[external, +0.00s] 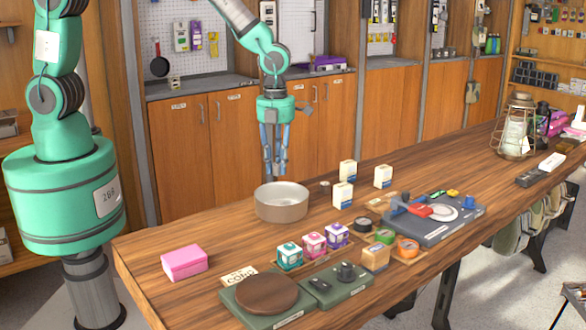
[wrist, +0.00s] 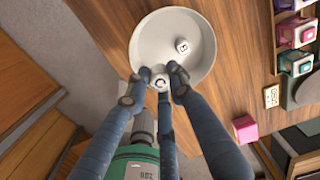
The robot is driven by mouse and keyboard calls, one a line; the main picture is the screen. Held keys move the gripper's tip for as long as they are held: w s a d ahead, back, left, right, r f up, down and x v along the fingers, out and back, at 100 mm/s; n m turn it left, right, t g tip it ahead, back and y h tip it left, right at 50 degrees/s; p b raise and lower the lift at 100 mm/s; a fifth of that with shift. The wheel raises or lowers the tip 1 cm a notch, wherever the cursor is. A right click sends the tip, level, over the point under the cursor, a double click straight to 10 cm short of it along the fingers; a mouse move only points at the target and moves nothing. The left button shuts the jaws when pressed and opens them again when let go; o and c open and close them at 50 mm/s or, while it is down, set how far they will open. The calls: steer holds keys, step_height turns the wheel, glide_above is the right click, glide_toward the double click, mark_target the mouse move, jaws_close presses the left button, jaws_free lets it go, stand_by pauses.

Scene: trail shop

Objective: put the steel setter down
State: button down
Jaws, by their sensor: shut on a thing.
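My gripper (external: 276,172) points straight down over the far side of the round bowl (external: 282,210). In the wrist view my gripper (wrist: 160,80) has its fingers closed on a small pale round piece, the steel setter (wrist: 160,83), with a dark curved mark on its end. The setter overlaps the rim of the bowl (wrist: 198,70) in that view; its exact height above it cannot be told. A small white block with a dark letter (wrist: 183,47) lies inside the bowl. In the external view the setter is mostly hidden between the fingertips.
A pink box (external: 184,263) stands left of the bowl. White boxes (external: 343,195) stand to its right. Small coloured boxes (external: 313,243), a round brown plate on a green base (external: 267,293) and a green stand with black knobs (external: 342,284) are in front. Bare wood (external: 215,232) shows left of the bowl.

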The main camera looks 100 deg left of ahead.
steer(key=shift+f+b, duration=0.55)
steer(key=shift+f, duration=2.45)
steer(key=shift+f+b, duration=0.4)
steer(key=shift+f, duration=1.5)
steer(key=shift+f, duration=0.15)
steer(key=c, duration=1.8)
jaws_free()
step_height(320, 180, up, 12)
steer(key=shift+f+p, duration=0.25)
steer(key=shift+p, duration=0.95)
steer(key=shift+r, duration=0.4)
